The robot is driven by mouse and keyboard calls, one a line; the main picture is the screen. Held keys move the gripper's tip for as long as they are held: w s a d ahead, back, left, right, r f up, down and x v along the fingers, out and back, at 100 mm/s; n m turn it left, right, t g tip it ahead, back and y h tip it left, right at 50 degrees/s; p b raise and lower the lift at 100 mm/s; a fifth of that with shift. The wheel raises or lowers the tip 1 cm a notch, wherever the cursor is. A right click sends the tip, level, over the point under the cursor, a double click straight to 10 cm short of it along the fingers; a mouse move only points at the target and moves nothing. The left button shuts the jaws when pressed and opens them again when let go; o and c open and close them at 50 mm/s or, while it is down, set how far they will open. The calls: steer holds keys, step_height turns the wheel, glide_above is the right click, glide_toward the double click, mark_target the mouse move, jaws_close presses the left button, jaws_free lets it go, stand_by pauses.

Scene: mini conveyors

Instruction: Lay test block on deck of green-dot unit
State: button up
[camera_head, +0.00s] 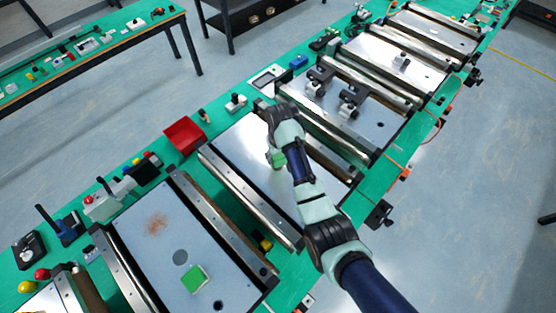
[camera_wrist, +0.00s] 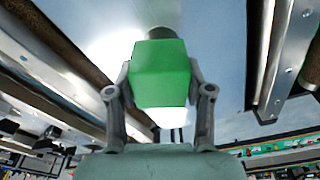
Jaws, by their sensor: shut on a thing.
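The test block, a plain green block, is between my gripper's fingers; it shows in the wrist view (camera_wrist: 162,78) and small in the head view (camera_head: 279,160). My gripper (camera_head: 274,151) is shut on it, one finger on each side in the wrist view (camera_wrist: 162,92). The block is over the pale metal deck (camera_head: 240,140) of the middle unit; whether it touches the deck is unclear. I see no clear green dot on any unit.
Metal rails and rollers (camera_head: 250,195) border the decks. A red bin (camera_head: 184,136) stands left of the middle unit. A unit to the upper right carries dark fixtures (camera_head: 347,97). Small tools and buttons line the green bench's left edge. My arm hides part of the middle deck.

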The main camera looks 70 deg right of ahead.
mark_target(278, 161)
steer(key=shift+f, duration=1.75)
steer(key=shift+f, duration=0.1)
steer(key=o, duration=1.2)
steer(key=r, duration=0.8)
steer(key=s+a+r, duration=0.1)
steer(key=r, duration=0.3)
steer(key=shift+r+p, duration=0.1)
steer(key=shift+p, duration=0.25)
